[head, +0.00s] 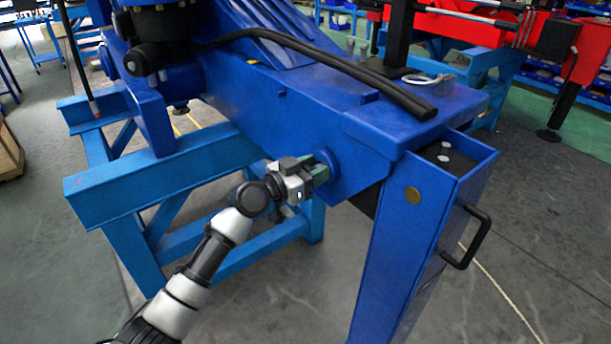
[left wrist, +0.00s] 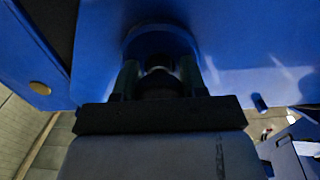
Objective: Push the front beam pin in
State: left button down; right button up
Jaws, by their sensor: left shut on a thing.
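The front beam pin (left wrist: 160,64) shows in the left wrist view as a dark rounded end between my fingers, in front of a round blue boss on the beam. In the head view the pin is hidden behind my gripper, and the boss (head: 330,160) shows at the side of the blue beam (head: 290,115). My left gripper (head: 318,174) is at the boss, its greenish fingers shut on the pin. It also shows in the left wrist view (left wrist: 159,78). How deep the pin sits cannot be told. My right gripper is not in view.
A blue box-shaped leg (head: 405,240) with a black handle (head: 478,237) stands right of the gripper. A light-blue stand (head: 165,175) is behind and left of my arm. Black hoses (head: 340,68) lie on the beam. Grey floor is open in front.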

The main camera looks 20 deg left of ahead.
pick_arm(q)
jog(key=shift+r, duration=0.1)
jog(key=c, duration=0.8)
grip_release()
jog(key=shift+d, duration=0.1)
jog(key=shift+c, duration=0.2)
jog(key=shift+o, duration=0.9)
jog(key=shift+w+d, duration=0.1)
jog(key=shift+w, duration=0.1)
jog(key=shift+s, duration=0.1)
jog(key=b+v, duration=0.2)
jog(key=v, duration=0.8)
jog(key=shift+s+a, duration=0.3)
jog(key=shift+w+f, duration=0.1)
jog(key=shift+f, duration=0.1)
